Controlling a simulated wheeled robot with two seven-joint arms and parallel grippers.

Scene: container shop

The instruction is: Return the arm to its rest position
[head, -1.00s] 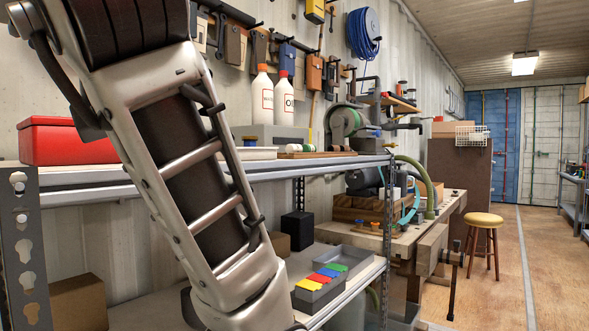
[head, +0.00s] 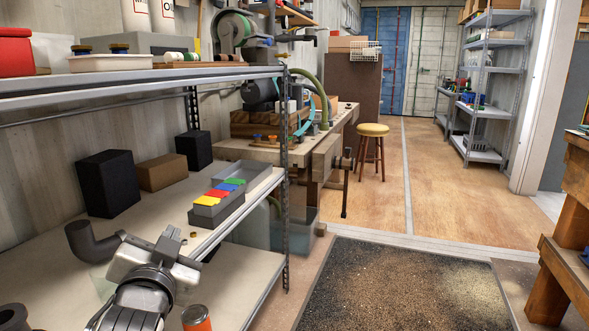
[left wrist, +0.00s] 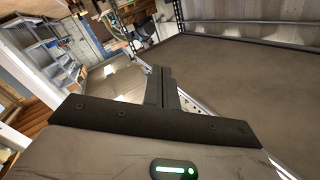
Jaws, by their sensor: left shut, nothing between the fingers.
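My left arm comes in at the bottom left of the head view. My right gripper is not in either view.
A grey bin (head: 217,210) with coloured pieces, a black box (head: 108,183), a brown carton (head: 162,172) and a dark pipe elbow (head: 88,242) are on the shelf. A dark mat (head: 400,285) and open floor lie right.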

